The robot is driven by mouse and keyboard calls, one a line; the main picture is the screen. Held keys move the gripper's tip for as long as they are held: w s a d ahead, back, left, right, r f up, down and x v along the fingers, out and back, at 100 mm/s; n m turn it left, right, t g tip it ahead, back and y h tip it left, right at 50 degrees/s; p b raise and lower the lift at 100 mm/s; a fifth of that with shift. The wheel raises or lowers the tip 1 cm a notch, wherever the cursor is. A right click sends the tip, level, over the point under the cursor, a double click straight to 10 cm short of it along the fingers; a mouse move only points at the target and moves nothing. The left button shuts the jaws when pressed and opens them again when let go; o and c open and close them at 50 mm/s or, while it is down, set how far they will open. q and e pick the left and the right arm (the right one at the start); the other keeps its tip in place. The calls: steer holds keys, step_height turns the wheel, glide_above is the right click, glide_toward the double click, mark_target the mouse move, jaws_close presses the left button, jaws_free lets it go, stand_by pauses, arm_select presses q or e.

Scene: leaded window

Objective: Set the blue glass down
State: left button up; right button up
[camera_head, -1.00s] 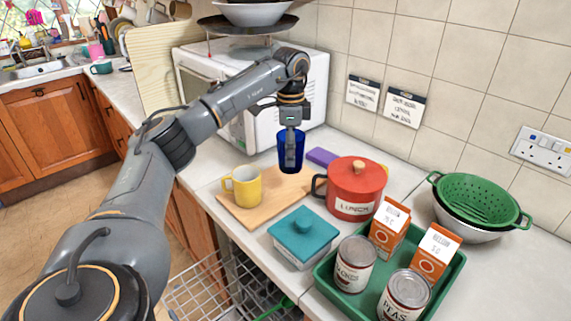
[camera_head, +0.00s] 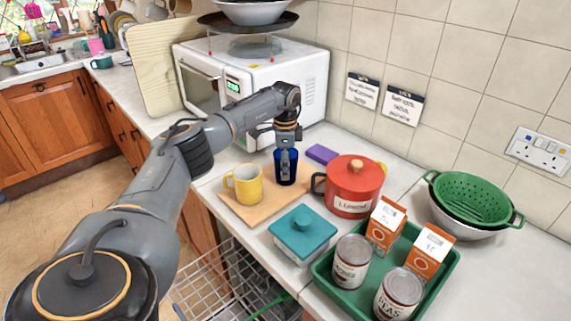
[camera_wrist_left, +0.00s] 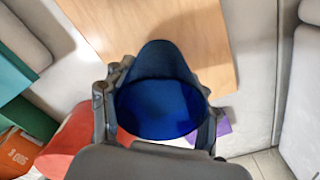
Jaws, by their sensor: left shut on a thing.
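The blue glass (camera_head: 293,174) is upright at the back right part of the wooden board (camera_head: 251,213), to the right of the yellow mug (camera_head: 246,186). My left gripper (camera_head: 285,164) points down and is shut on the glass. In the left wrist view the gripper's fingers are on both sides of the blue glass (camera_wrist_left: 160,106), with the board (camera_wrist_left: 150,30) beyond it. I cannot tell whether the glass's base touches the board. My right gripper is not in view.
A red pot (camera_head: 352,190) stands close to the right of the glass, with a purple block (camera_head: 321,154) behind. A teal lidded dish (camera_head: 302,235) is in front. A green tray (camera_head: 322,272) holds cans and cartons. A microwave (camera_head: 300,85) stands behind.

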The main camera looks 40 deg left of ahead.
arm_select(q)
steer(key=o, duration=1.3)
steer(key=shift+o, duration=0.2)
step_height(320, 180, up, 12)
steer(key=b, duration=0.2)
steer(key=shift+r, duration=0.15)
